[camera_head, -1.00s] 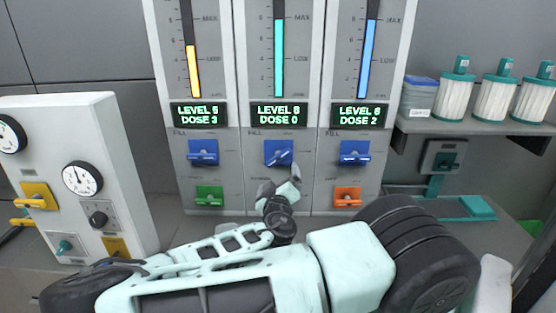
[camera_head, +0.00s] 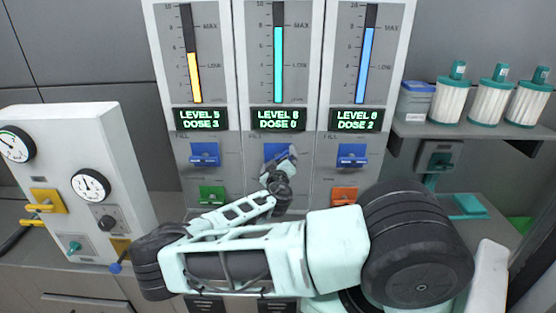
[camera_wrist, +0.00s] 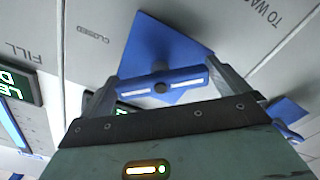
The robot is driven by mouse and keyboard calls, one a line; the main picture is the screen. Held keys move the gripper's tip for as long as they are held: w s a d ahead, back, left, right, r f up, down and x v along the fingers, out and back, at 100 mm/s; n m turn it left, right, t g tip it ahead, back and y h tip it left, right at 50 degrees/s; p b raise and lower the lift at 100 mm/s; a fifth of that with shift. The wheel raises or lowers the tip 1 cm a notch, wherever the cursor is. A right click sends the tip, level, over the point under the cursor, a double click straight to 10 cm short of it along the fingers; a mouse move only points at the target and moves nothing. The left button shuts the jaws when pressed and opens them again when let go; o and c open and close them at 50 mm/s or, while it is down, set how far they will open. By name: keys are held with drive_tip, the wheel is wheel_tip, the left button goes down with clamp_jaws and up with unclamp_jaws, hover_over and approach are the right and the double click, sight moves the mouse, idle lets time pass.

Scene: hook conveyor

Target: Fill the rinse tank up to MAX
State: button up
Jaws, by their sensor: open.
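Three gauge columns stand side by side, and I cannot read which tank each serves. The middle teal gauge (camera_head: 278,65) reaches about its MAX mark; its display (camera_head: 278,119) appears to read LEVEL 8, DOSE 0. The right blue gauge (camera_head: 367,62) is about at MAX. My gripper (camera_head: 284,158) is at the middle column's blue fill valve, partly hiding it. In the wrist view, the blue valve handle (camera_wrist: 183,80) lies between my open fingers, before its blue plate (camera_wrist: 150,48). "CLOSED" is printed beside it.
Blue fill valves flank it at left (camera_head: 205,153) and right (camera_head: 352,155), with a green valve (camera_head: 212,194) and an orange valve (camera_head: 343,196) below. A white gauge panel (camera_head: 65,150) stands left. Filter canisters (camera_head: 490,98) sit on the right shelf.

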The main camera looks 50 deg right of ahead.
drive_tip(key=c, duration=0.7)
drive_tip(key=shift+m, duration=0.4)
drive_tip(key=m+b, duration=0.2)
drive_tip(key=shift+m, duration=0.4)
drive_tip(key=shift+m+b, duration=1.1)
drive_tip(key=shift+m, duration=0.7)
drive_tip(key=o, duration=0.7)
